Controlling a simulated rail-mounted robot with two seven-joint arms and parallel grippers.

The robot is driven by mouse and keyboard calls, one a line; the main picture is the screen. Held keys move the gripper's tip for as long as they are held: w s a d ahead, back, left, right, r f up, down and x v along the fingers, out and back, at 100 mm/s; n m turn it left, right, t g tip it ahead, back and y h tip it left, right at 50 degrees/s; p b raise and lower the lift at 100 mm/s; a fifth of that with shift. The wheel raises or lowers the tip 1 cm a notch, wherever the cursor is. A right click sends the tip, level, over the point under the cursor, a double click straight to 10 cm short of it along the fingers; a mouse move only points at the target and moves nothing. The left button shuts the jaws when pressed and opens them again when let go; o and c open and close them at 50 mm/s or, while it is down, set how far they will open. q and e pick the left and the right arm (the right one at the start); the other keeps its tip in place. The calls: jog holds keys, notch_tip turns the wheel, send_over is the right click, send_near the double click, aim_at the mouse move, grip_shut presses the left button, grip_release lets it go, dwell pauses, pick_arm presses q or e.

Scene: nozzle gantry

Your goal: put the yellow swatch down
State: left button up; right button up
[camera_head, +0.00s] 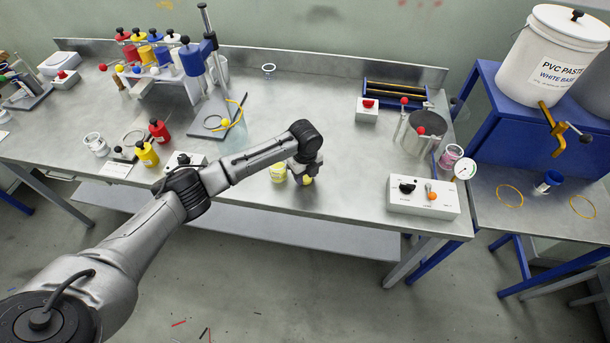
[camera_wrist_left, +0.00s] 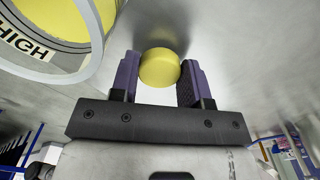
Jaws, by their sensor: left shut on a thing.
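The yellow swatch (camera_wrist_left: 160,67) is a small round yellow disc. It sits between the two purple-padded fingers of my left gripper (camera_wrist_left: 160,80), which is shut on it. In the head view the swatch (camera_head: 307,181) shows at the gripper's tip, close to the front edge of the bench. A yellow-filled cup (camera_head: 279,173) stands just left of the gripper in the head view. In the left wrist view its rim and a label reading "HIGH" (camera_wrist_left: 27,46) show at the top left. Whether the swatch touches the bench top cannot be told. My right gripper is not in view.
The steel bench (camera_head: 340,180) is clear to the right of the gripper, up to a white switch box (camera_head: 423,197). Red and yellow bottles (camera_head: 147,154) stand at the left. A stand with a blue cylinder (camera_head: 192,60) rises behind. A steel pot (camera_head: 423,135) stands at the right.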

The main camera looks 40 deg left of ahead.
pick_arm(q)
jog(key=shift+f, duration=0.35)
jog(key=o, duration=0.9)
